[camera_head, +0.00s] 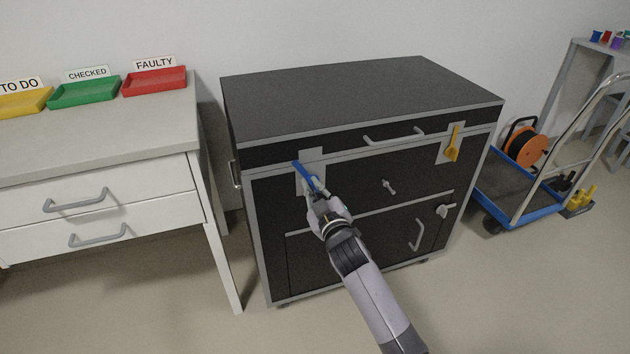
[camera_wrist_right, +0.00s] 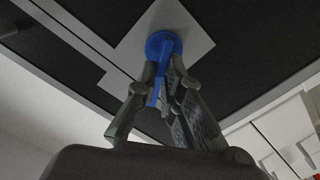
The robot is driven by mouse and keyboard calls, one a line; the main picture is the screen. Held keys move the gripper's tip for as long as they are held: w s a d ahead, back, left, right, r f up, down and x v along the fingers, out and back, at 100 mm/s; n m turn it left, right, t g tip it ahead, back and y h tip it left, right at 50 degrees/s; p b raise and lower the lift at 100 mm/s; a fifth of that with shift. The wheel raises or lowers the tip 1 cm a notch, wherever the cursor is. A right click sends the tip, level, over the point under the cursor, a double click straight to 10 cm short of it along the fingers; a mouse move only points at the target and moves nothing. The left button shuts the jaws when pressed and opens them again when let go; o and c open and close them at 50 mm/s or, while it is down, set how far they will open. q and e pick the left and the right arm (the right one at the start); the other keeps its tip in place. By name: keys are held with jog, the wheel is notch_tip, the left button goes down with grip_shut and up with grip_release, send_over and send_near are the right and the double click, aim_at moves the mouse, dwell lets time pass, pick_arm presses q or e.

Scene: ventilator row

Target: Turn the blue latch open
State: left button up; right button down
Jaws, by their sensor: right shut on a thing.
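The blue latch (camera_head: 304,174) is on a light plate at the upper left of the dark cabinet's front (camera_head: 345,185). In the head view it slants from upper left down to my right gripper (camera_head: 314,192). In the right wrist view the latch (camera_wrist_right: 161,46) has a round blue hub on the plate (camera_wrist_right: 185,30), and its lever runs down between my fingers (camera_wrist_right: 162,90). My right gripper is shut on the lever, and its fingers partly hide the lever's end. My left gripper is not in view.
A yellow latch (camera_head: 453,145) hangs on the cabinet's right side. A small knob (camera_head: 388,187) and handles also stick out of the front. A white drawer table (camera_head: 100,190) stands left, and a blue trolley (camera_head: 530,212) stands right. The floor in front is clear.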

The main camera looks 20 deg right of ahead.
jog(key=shift+n, duration=0.5)
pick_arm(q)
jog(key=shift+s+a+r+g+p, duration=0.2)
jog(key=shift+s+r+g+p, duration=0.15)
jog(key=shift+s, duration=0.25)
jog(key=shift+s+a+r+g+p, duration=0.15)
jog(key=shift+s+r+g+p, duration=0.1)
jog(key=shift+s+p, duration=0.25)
pick_arm(e)
jog(key=n, duration=0.3)
jog(key=f+n, duration=0.1)
jog(key=n, duration=0.3)
jog(key=a+n, duration=0.1)
jog(key=n, duration=0.2)
jog(key=shift+f+n, duration=0.3)
jog(key=shift+n, duration=0.1)
jog(key=shift+d, duration=0.1)
jog(key=c, duration=1.7)
grip_release()
jog(key=shift+s, duration=0.1)
